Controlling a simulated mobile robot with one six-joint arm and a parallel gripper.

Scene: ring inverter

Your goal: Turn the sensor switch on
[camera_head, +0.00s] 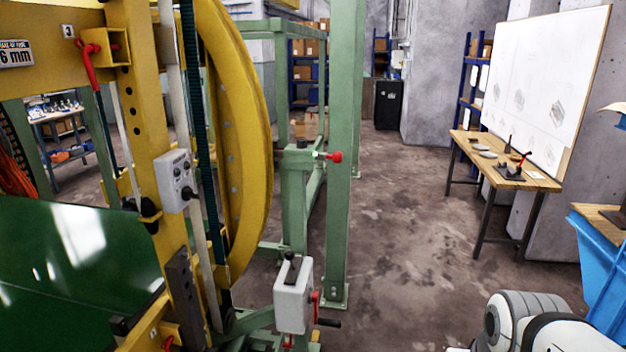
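A grey control box (175,181) with small buttons and a black knob is mounted on the yellow upright of the machine. A second light grey box (293,294) with a black lever on top and a red handle at its side stands lower, near the bottom middle. A red knob (335,157) with a small green spot beside it sticks out from the green post. No readable label shows which of these is the sensor switch, and its on or off state cannot be told. My gripper is not in view; only a white and grey part of my arm shows at the bottom right.
The yellow and green ring machine (245,130) fills the left side. A green post (343,220) stands in the middle. A wooden table (500,165) and whiteboard (545,85) are at the right, above a blue bin (598,265). The concrete floor (410,210) between is clear.

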